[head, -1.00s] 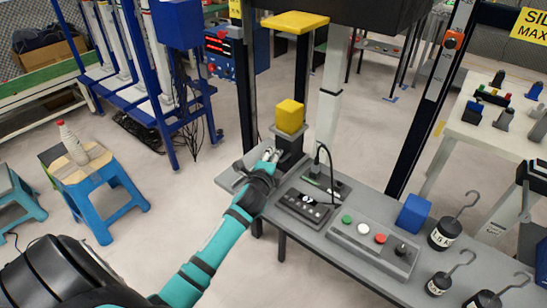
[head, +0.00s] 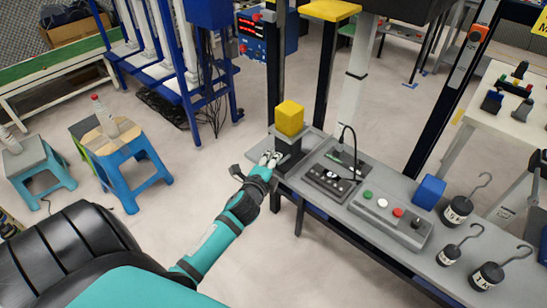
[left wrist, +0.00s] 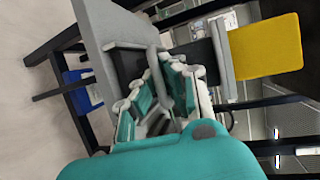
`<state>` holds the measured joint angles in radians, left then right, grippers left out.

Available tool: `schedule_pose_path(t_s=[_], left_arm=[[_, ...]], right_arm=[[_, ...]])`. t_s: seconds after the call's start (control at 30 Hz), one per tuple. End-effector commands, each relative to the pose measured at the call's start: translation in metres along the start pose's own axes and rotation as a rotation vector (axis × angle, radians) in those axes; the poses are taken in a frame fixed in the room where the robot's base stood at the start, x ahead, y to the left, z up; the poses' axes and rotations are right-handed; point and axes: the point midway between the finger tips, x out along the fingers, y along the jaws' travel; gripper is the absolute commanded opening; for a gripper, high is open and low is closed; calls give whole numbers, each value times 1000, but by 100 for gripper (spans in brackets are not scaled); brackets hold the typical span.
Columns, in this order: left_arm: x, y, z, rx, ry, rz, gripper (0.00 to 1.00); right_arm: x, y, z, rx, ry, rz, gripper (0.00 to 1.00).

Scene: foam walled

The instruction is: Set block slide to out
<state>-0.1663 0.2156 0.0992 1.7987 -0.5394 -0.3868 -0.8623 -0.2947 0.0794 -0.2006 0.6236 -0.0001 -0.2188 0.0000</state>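The block slide is a yellow block (head: 289,118) on a dark carriage (head: 288,145) at the left end of the grey bench in the head view. The left wrist view shows the yellow block (left wrist: 265,47) at right and an upright-looking grey handle (left wrist: 157,78) in front of the dark body. My left gripper (head: 268,158) is at the near side of the carriage. In the left wrist view its fingers (left wrist: 161,72) close around the handle; the exact contact is partly hidden. My right gripper is not in view.
On the grey bench (head: 375,248) stand a black control box (head: 328,184), a button panel (head: 390,220), a blue cube (head: 429,192) and several hooked weights (head: 457,210). Blue stools (head: 140,163) stand at left. The floor between the stools and bench is clear.

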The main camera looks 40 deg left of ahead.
Motion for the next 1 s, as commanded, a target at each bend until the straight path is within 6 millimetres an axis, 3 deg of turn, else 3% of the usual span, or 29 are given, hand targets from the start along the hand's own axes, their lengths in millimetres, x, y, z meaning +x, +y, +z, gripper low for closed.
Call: schedule_pose_path(t_s=[0.03,0.23,0.57,0.67,1.0], left_arm=[[-1,9,3,-2,-9,21,7],[0,6,4,1,-10,15,32],[-4,3,3,2,-6,7,32],[-17,3,2,1,-6,8,32],[-88,5,4,0,-10,13,32]], right_arm=[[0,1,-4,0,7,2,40],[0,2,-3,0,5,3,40],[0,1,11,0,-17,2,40],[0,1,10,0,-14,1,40],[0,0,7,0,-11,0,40]])
